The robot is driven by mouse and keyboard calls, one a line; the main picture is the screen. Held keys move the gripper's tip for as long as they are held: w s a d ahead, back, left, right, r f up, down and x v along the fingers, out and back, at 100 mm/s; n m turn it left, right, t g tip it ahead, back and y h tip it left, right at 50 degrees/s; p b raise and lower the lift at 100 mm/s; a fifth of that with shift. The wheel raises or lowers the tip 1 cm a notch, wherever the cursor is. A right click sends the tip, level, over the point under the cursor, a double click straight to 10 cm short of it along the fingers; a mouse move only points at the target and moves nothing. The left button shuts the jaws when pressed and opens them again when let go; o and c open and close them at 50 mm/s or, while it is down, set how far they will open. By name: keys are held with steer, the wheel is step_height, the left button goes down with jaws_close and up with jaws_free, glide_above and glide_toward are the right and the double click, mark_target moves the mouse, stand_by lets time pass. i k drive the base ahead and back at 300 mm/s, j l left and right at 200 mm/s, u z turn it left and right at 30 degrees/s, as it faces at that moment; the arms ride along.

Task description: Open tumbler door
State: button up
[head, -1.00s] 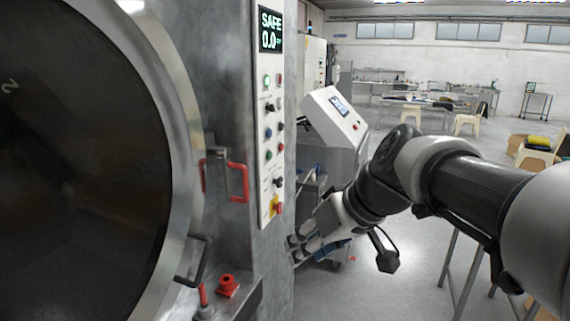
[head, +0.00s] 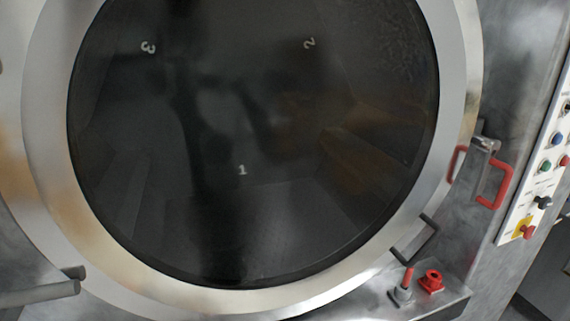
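The round tumbler door has a wide metal ring (head: 45,130) around dark glass (head: 250,230), with the numbers 1, 2 and 3 showing through it. It fills most of the head view and appears shut. A red latch handle (head: 495,185) sits at the door's right edge. A dark grey bar handle (head: 415,245) is on the lower right of the ring. My gripper is outside the view.
A red-tipped lever (head: 405,284) and a red knob (head: 432,280) stand on a small ledge at lower right. A control panel (head: 540,190) with several buttons is at the right edge. A grey metal bar (head: 40,291) juts in at lower left.

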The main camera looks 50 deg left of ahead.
mark_target(45, 191)
steer(key=u, duration=2.2)
